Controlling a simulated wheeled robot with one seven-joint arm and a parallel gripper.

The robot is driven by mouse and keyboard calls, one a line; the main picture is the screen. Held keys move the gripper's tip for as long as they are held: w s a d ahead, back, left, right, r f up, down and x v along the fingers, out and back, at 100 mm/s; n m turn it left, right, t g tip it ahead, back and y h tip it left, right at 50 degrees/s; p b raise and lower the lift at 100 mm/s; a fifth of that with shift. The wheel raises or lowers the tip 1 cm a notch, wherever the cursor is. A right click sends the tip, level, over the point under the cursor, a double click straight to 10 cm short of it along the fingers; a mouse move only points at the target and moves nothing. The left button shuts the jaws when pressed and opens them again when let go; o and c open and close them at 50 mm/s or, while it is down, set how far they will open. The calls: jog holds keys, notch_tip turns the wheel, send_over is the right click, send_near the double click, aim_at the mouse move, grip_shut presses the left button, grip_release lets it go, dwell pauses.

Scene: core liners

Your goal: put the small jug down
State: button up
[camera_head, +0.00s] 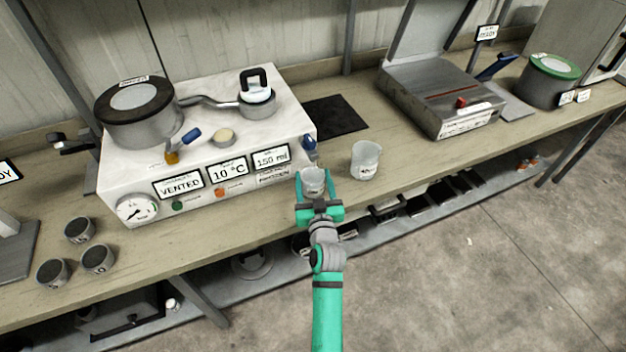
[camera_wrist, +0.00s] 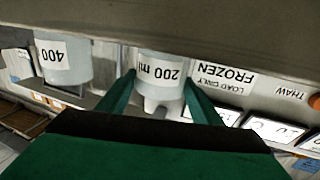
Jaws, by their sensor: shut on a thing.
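The small jug (camera_head: 313,180) is a pale, translucent vessel between the fingers of my green gripper (camera_head: 319,195), at the front edge of the bench. In the wrist view the small jug (camera_wrist: 160,75) carries a "200 ml" label and appears upside down in the picture. The fingers of my gripper (camera_wrist: 160,95) are on either side of it, shut on it. Whether its base touches the bench top (camera_head: 345,200) is hard to tell. A larger jug (camera_head: 365,160) stands to its right, apart from it; its "400" label shows in the wrist view (camera_wrist: 58,60).
The white machine (camera_head: 245,145) with "VENTED", "10 °C" and "150 ml" signs stands just left of my gripper. A dark mat (camera_head: 335,115) lies behind. A metal box (camera_head: 440,95) is at the right. Several small dark-topped cups (camera_head: 97,259) stand at the left. Bench right of the larger jug is clear.

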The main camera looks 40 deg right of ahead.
jog(key=o, duration=1.1)
jog(key=shift+f, duration=0.1)
jog(key=v, duration=1.2)
